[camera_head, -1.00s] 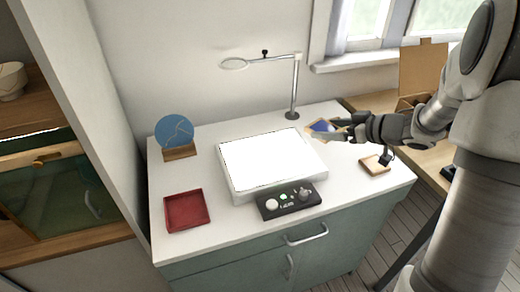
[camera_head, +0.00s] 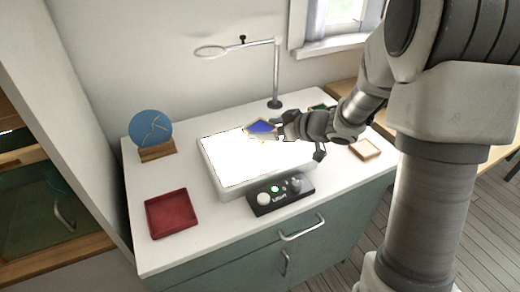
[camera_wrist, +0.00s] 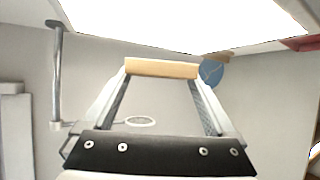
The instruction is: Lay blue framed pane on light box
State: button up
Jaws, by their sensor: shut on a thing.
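The blue framed pane (camera_head: 260,127) has a blue face and a light wooden frame. My gripper (camera_head: 279,130) is shut on its edge and holds it over the right back part of the light box (camera_head: 222,172). In the wrist view the wooden frame edge (camera_wrist: 162,68) lies between the two fingertips, and the blue face is hidden there. The light box is a white slab with a bright lit top. It fills the upper part of the wrist view (camera_wrist: 190,20). I cannot tell how high the pane is above the lit top.
A control panel (camera_head: 281,194) with knobs stands at the light box's front. A red tray (camera_head: 171,213) lies front left, and a blue disc with gold seams (camera_head: 150,129) stands on a wooden holder behind it. A magnifier lamp (camera_head: 276,75) rises at the back. A small wooden block (camera_head: 365,149) lies right.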

jog(key=shift+a+f, duration=0.5)
jog(key=shift+a, duration=0.35)
jog(key=shift+f+b, duration=1.2)
jog(key=shift+f, duration=0.8)
